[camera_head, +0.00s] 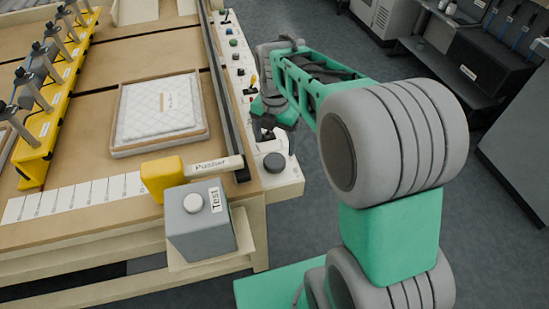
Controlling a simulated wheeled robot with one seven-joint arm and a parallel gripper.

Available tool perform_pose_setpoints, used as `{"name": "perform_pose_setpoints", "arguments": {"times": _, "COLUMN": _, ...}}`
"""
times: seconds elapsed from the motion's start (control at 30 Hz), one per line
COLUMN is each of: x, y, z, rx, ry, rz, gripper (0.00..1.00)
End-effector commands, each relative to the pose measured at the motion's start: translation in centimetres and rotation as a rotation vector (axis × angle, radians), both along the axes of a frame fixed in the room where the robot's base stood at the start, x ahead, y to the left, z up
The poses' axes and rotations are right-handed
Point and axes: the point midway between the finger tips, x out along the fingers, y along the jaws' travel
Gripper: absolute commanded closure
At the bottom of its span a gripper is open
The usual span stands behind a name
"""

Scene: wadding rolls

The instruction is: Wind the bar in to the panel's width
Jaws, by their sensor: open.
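The white quilted panel (165,105) lies in a shallow wooden frame on the tan table. A yellow bar (47,125) with several dark-topped grey posts runs along the table's left side, apart from the panel. I cannot tell for certain that it is the task's bar. A dark rail (222,85) runs along the table's right side. A round dark grey knob (275,162) sits at the near end of the white control strip. My gripper (275,142) is open, pointing down beside the strip just beyond the knob. Its fingertips are small and partly hidden, and I cannot tell whether they touch anything.
A grey box labelled Test (202,222) with a white button stands at the near corner. White labelled strips (75,196) line the table front. Open floor (300,215) lies right of the table.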

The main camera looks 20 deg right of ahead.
Motion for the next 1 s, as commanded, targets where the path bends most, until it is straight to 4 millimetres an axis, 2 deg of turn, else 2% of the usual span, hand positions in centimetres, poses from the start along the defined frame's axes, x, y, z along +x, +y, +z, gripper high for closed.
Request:
{"name": "perform_pose_setpoints", "arguments": {"times": 0.17, "x": 0.2, "y": 0.0, "z": -1.7, "rx": 0.000, "ry": 0.008, "rz": 0.053, "gripper": 0.17}}
{"name": "perform_pose_setpoints", "arguments": {"times": 0.4, "x": 0.1, "y": 0.0, "z": -6.3, "rx": 0.000, "ry": 0.008, "rz": 0.051, "gripper": 0.17}}
{"name": "perform_pose_setpoints", "arguments": {"times": 0.5, "x": 0.2, "y": 0.0, "z": -7.4, "rx": 0.000, "ry": 0.005, "rz": 0.050, "gripper": 0.17}}
{"name": "perform_pose_setpoints", "arguments": {"times": 0.8, "x": 0.2, "y": 0.0, "z": -7.9, "rx": 0.000, "ry": 0.003, "rz": 0.050, "gripper": 0.17}}
{"name": "perform_pose_setpoints", "arguments": {"times": 1.0, "x": 0.2, "y": 0.0, "z": -7.9, "rx": 0.000, "ry": 0.003, "rz": 0.050, "gripper": 0.34}}
